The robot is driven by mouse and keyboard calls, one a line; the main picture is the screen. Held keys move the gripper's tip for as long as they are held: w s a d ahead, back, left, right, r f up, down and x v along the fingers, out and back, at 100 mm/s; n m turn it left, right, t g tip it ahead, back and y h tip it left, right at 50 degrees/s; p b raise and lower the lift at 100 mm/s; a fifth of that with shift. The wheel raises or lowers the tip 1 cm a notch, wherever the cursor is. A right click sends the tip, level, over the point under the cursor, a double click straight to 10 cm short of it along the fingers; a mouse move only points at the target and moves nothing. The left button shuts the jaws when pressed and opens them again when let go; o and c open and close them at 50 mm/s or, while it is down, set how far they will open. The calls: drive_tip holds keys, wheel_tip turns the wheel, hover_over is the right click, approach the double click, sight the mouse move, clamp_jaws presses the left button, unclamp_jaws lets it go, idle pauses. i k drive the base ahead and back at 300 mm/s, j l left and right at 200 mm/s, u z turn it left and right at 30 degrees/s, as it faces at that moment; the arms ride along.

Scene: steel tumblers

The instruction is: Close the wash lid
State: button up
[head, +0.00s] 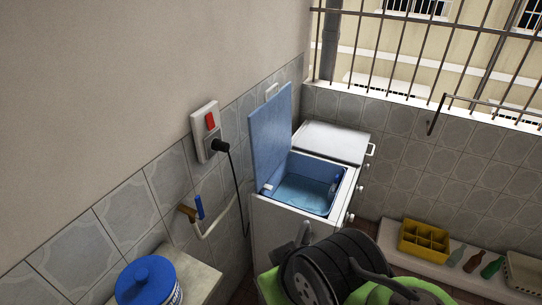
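The wash lid (270,136) is a blue panel on the left side of the white washing machine (275,228). It stands open, nearly upright and close to the tiled wall. The blue tub (304,192) beside it is uncovered and appears to hold water.
A closed white cover (333,142) lies behind the tub. A socket (207,130) with plug and cord and a tap (199,207) are on the left wall. A blue-lidded container (147,282) stands front left. A yellow crate (424,241) and bottles sit on a right ledge.

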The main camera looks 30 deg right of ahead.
sight(270, 126)
drive_tip(key=i+l+z, duration=0.2)
drive_tip(key=i+l, duration=0.15)
drive_tip(key=l, duration=0.2)
drive_tip(key=i+l+z, duration=0.15)
drive_tip(key=i+l, duration=0.2)
drive_tip(key=l, duration=0.15)
